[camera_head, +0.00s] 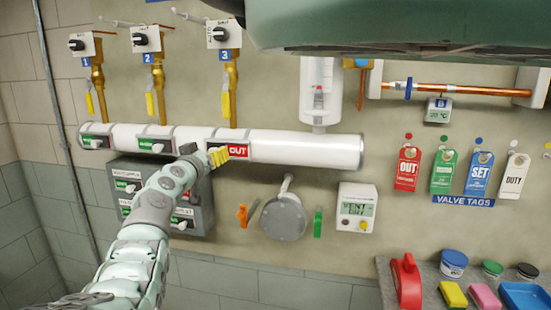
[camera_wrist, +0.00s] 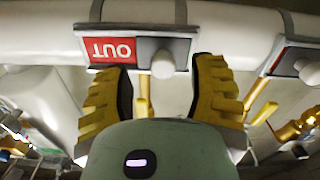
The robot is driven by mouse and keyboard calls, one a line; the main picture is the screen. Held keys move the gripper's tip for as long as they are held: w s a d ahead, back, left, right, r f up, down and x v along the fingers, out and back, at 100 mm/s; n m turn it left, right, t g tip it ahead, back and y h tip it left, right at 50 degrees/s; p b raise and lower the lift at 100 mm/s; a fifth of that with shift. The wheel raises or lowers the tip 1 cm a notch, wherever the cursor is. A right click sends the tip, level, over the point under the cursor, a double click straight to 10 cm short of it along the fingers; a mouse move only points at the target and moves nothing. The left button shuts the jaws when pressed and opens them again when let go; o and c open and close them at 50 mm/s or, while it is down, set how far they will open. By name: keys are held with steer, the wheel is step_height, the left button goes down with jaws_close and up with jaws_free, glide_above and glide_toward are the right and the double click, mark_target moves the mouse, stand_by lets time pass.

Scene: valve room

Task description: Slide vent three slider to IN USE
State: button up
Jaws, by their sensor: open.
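The vent three slider sits on the white pipe below valve 3, with its red OUT plate (camera_head: 238,151) showing. In the wrist view the OUT plate (camera_wrist: 115,48) appears upside down, with the slider's pale round knob (camera_wrist: 163,64) beside it on a grey strip. My gripper (camera_head: 218,156) is close in front of the slider, at the left end of the red plate, and hides its knob there. In the wrist view my gripper (camera_wrist: 166,92) is open, with one yellow ribbed finger on each side of the knob. A gap shows between the knob and each finger.
The white pipe (camera_head: 300,148) carries the vent two slider (camera_head: 154,146) and vent one slider (camera_head: 95,141), both showing green. A grey switch box (camera_head: 193,214) is behind my arm. A yellow valve handle (camera_head: 226,104) hangs just above the pipe. A round grey fitting (camera_head: 284,219) is below right.

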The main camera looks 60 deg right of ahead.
steer(key=shift+w+b+x, duration=0.25)
steer(key=shift+b+x, duration=0.15)
steer(key=shift+x, duration=0.7)
steer(key=shift+a, duration=0.1)
steer(key=shift+c, duration=0.3)
jaws_close()
